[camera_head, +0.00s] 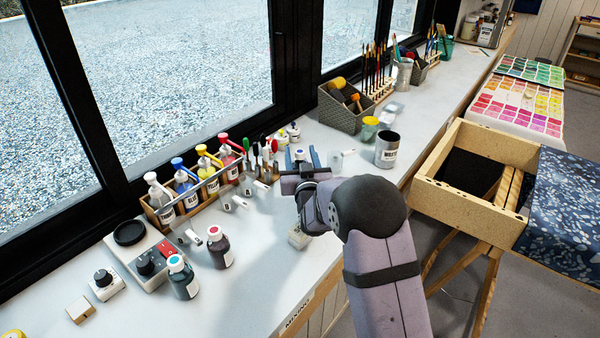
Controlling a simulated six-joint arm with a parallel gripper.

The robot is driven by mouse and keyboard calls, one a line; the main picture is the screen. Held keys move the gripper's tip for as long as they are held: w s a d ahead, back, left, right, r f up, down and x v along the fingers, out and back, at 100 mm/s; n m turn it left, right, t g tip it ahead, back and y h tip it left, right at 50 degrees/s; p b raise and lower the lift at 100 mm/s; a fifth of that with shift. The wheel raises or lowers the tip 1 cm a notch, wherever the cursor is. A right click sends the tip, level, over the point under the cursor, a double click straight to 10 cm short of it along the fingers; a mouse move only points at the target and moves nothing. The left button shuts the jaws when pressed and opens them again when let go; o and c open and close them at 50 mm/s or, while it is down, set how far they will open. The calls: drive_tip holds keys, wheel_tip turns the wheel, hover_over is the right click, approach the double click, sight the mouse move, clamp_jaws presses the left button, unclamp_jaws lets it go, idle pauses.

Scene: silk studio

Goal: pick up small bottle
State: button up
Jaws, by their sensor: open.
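My gripper (301,160) is over the white counter near the middle, with its jaws apart.
A rack of coloured pump bottles (196,192) stands left of my gripper. A scale (146,262) sits at the left. The front counter between the red-capped bottle and my arm is mostly clear.

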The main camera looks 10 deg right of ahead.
drive_tip(key=shift+w, duration=0.1)
drive_tip(key=shift+w+p, duration=0.6)
drive_tip(key=shift+w, duration=1.85)
clamp_jaws()
